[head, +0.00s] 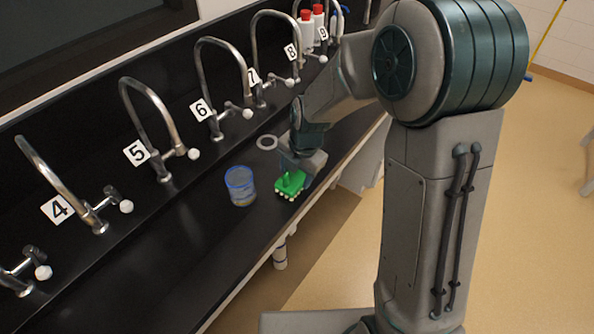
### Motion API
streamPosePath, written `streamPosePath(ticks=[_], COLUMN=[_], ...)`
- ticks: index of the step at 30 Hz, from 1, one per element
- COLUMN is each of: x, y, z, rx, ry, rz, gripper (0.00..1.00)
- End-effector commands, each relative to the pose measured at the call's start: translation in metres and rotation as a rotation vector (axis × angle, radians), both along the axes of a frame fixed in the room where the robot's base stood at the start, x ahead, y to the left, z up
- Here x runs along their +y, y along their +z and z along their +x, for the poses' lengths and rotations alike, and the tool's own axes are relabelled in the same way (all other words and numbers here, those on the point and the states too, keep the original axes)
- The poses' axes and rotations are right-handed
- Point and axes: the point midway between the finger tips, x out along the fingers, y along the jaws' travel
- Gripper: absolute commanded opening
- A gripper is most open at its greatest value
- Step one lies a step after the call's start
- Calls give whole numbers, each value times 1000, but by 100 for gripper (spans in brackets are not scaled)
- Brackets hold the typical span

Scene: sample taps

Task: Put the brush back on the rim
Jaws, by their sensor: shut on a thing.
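A green brush (290,184) with pale bristles is at the front part of the black counter, under my gripper (293,171). My gripper points down and is shut on the brush's upper part. The bristles face down, at or just above the counter top; I cannot tell if they touch it. My wrist and fingers partly hide the brush's top. The rim in the task could be the counter's front edge (264,253), just to the right of the brush; I cannot tell for sure.
A clear container with a blue rim (240,186) stands just left of the brush. A pale ring (267,142) lies behind it. Numbered curved taps (150,130) line the counter's back. Red-capped bottles (312,24) stand at the far end. The near counter (170,270) is clear.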

Motion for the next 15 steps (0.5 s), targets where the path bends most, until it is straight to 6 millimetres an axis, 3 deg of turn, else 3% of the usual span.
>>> streamPosePath(ticks=[3,4,6,15], x=[0,0,0,0], y=[-2,-3,-1,0], z=[0,0,0,0], rx=[0,0,0,0], ry=[0,0,0,0], rz=[0,0,0,0], gripper=[34,58,77,77])
